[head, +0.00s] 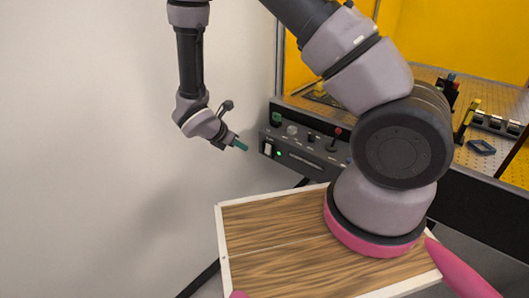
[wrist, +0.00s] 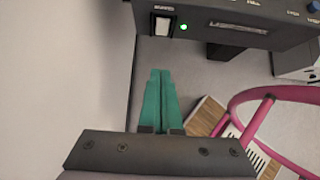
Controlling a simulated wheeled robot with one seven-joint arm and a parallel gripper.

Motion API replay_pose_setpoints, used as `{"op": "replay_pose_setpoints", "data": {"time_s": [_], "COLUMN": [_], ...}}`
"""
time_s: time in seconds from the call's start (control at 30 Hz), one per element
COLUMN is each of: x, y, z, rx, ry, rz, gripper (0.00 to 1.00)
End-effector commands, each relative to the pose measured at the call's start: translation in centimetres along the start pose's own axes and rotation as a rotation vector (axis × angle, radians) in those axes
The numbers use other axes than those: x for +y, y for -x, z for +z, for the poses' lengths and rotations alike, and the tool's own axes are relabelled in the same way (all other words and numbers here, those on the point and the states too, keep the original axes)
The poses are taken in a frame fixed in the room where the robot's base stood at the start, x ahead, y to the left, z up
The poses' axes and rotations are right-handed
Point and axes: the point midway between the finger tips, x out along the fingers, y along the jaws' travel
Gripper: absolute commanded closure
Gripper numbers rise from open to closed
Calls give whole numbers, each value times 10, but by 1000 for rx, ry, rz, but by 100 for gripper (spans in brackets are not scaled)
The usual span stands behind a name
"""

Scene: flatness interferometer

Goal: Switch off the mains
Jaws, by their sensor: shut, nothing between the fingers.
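The mains switch (head: 268,149) is a white rocker at the left end of a dark control box (head: 305,161). It also shows in the wrist view (wrist: 162,25), under a small label too blurred to read for certain. A green lamp (wrist: 183,27) glows just right of it. My gripper (head: 241,145) has green fingers pressed together with nothing between them. Its tips point toward the box's front and are apart from the switch. In the wrist view the fingertips (wrist: 160,71) lie below the switch in the picture. Which way the rocker is tipped cannot be told.
The box also carries a green control (head: 276,118), a red-topped lever (head: 336,135) and a blue knob (wrist: 314,7). A bare pale wall (head: 100,150) is at left. A yellow-walled enclosure (head: 450,40) with optical parts stands at right. Space before the switch is clear.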

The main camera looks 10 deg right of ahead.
Motion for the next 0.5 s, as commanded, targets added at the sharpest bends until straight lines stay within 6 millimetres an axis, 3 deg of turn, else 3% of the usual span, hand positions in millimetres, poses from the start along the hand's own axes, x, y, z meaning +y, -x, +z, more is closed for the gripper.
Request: {"op": "replay_pose_setpoints", "data": {"time_s": [0.3, 0.5], "x": [0, -2], "y": [-3, -29], "z": [1, 1], "rx": [0, 0], "ry": [-3, -2], "rz": [-2, -6], "gripper": [100, 100]}}
